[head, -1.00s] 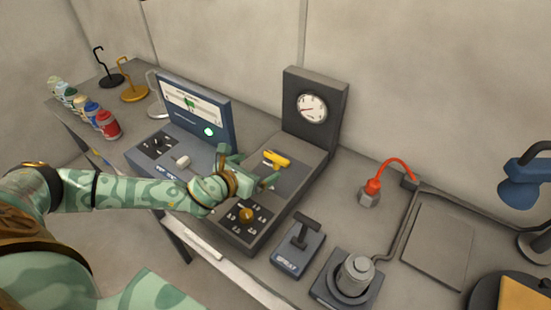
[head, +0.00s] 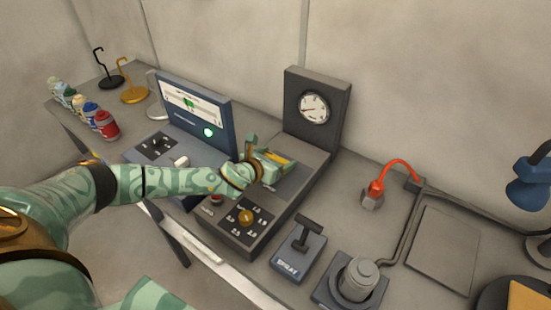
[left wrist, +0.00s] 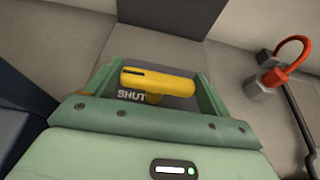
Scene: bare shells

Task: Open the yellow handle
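The yellow handle (head: 279,157) is a short lever on the grey panel below the gauge. In the left wrist view the yellow handle (left wrist: 158,85) lies crosswise, with the word SHUT printed beside its left end. My left gripper (head: 268,160) is at the handle and partly hides it in the head view. In the left wrist view my left gripper (left wrist: 158,72) is open, with one green finger beyond each end of the handle. I cannot tell whether either finger touches it. My right gripper is not in view.
A gauge (head: 313,107) stands on an upright plate behind the handle. A yellow knob (head: 246,216) is on the panel in front. A blue screen box (head: 195,115) is to the left. A SPRAY lever (head: 307,231) and a red hose (head: 400,164) are to the right.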

